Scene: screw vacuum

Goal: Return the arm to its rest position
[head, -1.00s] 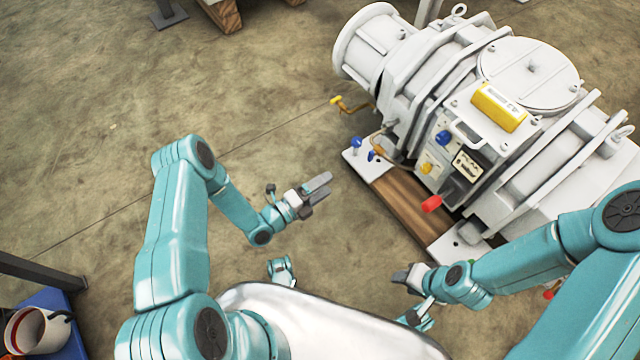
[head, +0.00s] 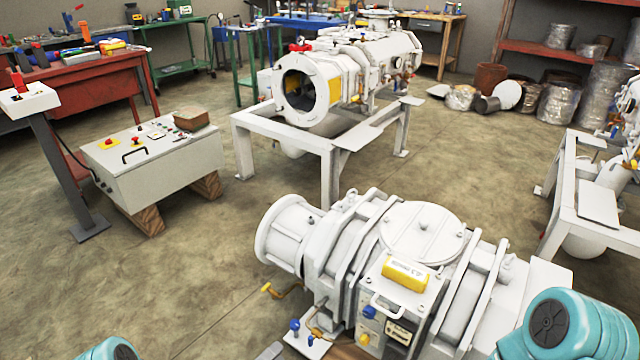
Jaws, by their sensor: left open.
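My left arm (head: 112,349) shows only as a teal joint at the bottom edge of the head view. The tip of my left gripper (head: 271,351) just enters at the bottom edge, to the left of the white vacuum pump (head: 423,225); it is open, and most of it is cut off by the frame. My right arm (head: 566,325) shows as a teal joint at the bottom right, overlapping the pump's right end. My right gripper is out of view.
A grey control cabinet (head: 150,165) on wooden blocks stands at the left, beside a post (head: 50,150). A second white machine (head: 345,70) stands on a frame behind the pump. Another white machine is at the right edge. Open floor (head: 150,270) lies left of the pump.

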